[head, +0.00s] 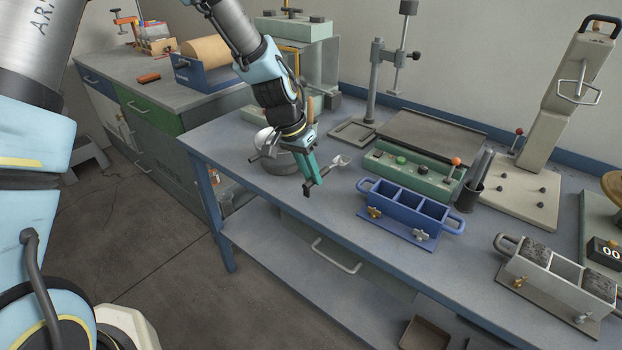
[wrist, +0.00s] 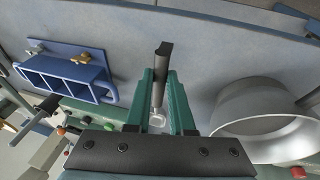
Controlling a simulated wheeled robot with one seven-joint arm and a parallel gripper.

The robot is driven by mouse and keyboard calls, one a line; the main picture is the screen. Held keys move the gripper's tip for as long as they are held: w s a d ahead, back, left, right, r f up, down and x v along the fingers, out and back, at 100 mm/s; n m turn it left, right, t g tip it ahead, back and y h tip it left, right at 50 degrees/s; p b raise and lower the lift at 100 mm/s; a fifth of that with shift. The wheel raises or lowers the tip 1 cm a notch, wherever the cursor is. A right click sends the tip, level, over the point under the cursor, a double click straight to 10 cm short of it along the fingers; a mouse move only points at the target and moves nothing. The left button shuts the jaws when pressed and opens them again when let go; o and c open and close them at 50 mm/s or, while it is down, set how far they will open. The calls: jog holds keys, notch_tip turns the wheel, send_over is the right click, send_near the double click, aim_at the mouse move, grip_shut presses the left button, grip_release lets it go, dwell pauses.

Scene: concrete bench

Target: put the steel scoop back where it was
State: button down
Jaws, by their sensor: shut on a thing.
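The steel scoop (head: 340,161) is in my gripper (head: 312,176), above the blue-grey bench top near its front left part. Its dark handle (wrist: 163,62) sticks out past the green fingers (wrist: 162,85) in the wrist view. Its shiny steel end (wrist: 157,118) shows between the fingers. The jaws are shut on the scoop. In the head view the handle points down and left, and the steel end points right. I cannot tell how far the scoop is above the bench.
A steel bowl (wrist: 262,118) is close beside my gripper. A blue three-part mould (head: 402,210) and a green control box (head: 410,172) stand to the right. A grey mould (head: 555,275) is further right. The bench's front edge is near, with some clear top before the blue mould.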

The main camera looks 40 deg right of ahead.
jog(key=shift+f, duration=1.25)
jog(key=shift+f, duration=0.2)
jog(key=c, duration=0.8)
grip_release()
jog(key=shift+r, duration=0.1)
jog(key=b+v, duration=0.2)
jog(key=v, duration=1)
jog(key=shift+r+b, duration=0.15)
jog(key=shift+b, duration=0.15)
